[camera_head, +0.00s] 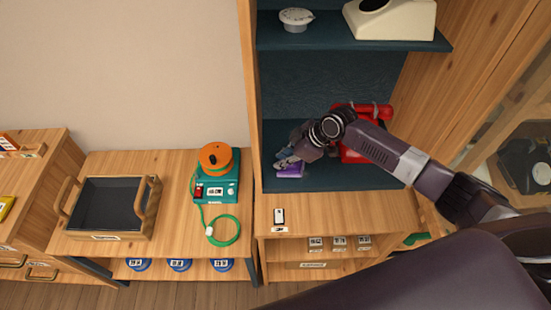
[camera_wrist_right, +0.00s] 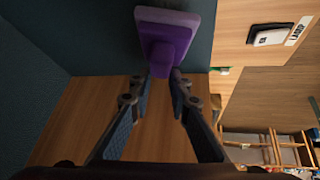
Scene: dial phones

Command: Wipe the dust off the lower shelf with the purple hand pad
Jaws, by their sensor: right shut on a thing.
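The purple hand pad (camera_head: 290,169) is at the left front of the lower shelf (camera_head: 345,180), a dark teal board inside the wooden cabinet. My right gripper (camera_head: 289,156) is shut on the pad's handle and reaches in from the right. In the right wrist view the fingers (camera_wrist_right: 163,88) close around the handle of the pad (camera_wrist_right: 165,38), whose wide plate faces away from them. Whether the plate touches the shelf is unclear. I cannot make out dust on the shelf. My left gripper is out of view.
A red telephone (camera_head: 356,150) stands on the lower shelf, partly behind my right arm. The upper shelf (camera_head: 340,44) above holds a cream telephone (camera_head: 395,22) and a white dial (camera_head: 296,18). A wooden counter left of the cabinet holds a dark tray (camera_head: 107,204) and a teal device (camera_head: 216,188).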

